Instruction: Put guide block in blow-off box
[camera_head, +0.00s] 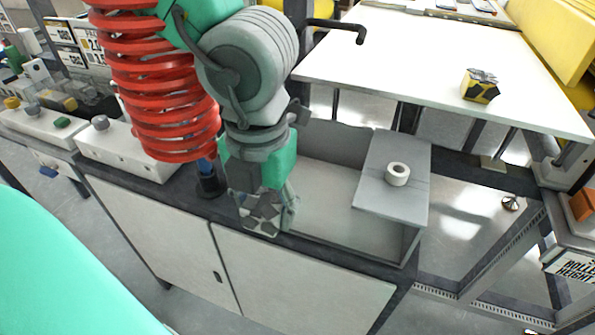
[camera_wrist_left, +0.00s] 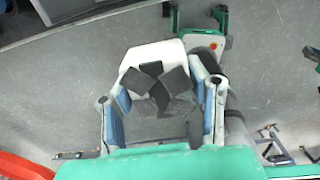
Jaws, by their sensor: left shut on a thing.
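My left gripper (camera_head: 262,214) points down at the left end of the blow-off box (camera_head: 336,196), a grey open-topped box on the cabinet. It is shut on a grey-white block with dark patches, seemingly a guide block (camera_head: 260,207). In the left wrist view the block (camera_wrist_left: 156,84) sits between the two fingers of the gripper (camera_wrist_left: 162,100). The gripper hides part of the box's left end, and I cannot tell whether the block is over the opening or in front of it. My right gripper is not in view.
A white roll (camera_head: 397,174) lies on the box's raised right cover (camera_head: 410,205). A yellow and black block (camera_head: 480,86) stands on the white table (camera_head: 420,65) behind. Control boxes (camera_head: 118,148) stand left of the arm. A red coiled hose (camera_head: 160,90) hangs alongside it.

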